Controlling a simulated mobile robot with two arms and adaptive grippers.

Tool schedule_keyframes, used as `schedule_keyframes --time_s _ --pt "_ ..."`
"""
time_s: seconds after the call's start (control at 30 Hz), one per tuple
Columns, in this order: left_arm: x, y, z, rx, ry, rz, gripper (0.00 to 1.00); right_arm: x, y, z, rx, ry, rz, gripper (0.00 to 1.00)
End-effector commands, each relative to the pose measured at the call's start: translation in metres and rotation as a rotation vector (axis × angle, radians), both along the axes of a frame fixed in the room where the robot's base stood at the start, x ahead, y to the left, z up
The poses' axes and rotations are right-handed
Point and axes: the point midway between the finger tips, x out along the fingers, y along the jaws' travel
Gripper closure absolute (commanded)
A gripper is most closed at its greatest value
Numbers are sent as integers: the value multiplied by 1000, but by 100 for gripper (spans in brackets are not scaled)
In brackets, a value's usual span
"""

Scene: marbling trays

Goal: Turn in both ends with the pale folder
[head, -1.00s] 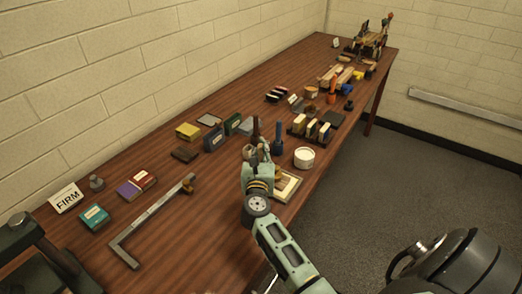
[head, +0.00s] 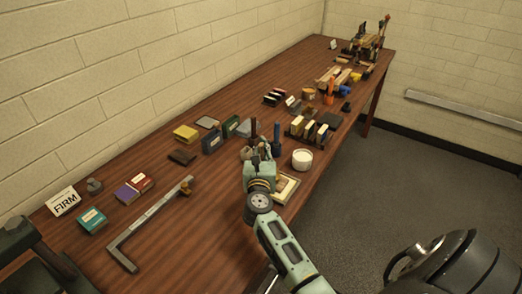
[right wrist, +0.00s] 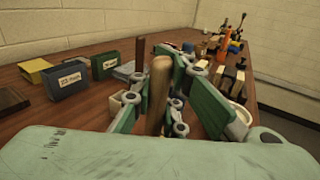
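My right gripper (head: 258,152) is over the table in the head view, beside a dark brown upright post (head: 254,129) and a dark blue upright post (head: 277,138). In the right wrist view a tan upright stick (right wrist: 158,95) stands between its fingers; it may be the pale folder. Whether the fingers press on it I cannot tell. The dark brown post (right wrist: 140,52) stands behind it. A cream-edged flat piece with a brown middle (head: 289,187) lies by the front edge, partly hidden by my right arm.
A white round tub (head: 302,159) stands right of the gripper. A rack of light and dark blocks (head: 314,131) is behind it. Several small boxes, including a blue one (head: 212,143), stand to the left. A long metal bar (head: 152,220) lies front left, beside bare wood.

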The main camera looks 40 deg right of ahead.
Motion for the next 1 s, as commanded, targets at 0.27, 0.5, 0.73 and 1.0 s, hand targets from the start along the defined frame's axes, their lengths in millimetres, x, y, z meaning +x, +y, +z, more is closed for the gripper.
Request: schedule_keyframes --time_s 0.27,0.5,0.73,1.0 --pt "0 0 0 0 0 0 51 0 -1 -1 1 2 0 100" --pt "0 0 -1 0 0 0 51 3 -6 -1 1 2 0 100" --pt "0 0 -1 0 0 0 51 3 -8 -1 1 2 0 100" --pt "0 0 -1 0 0 0 51 4 -11 -1 1 2 -1 100"
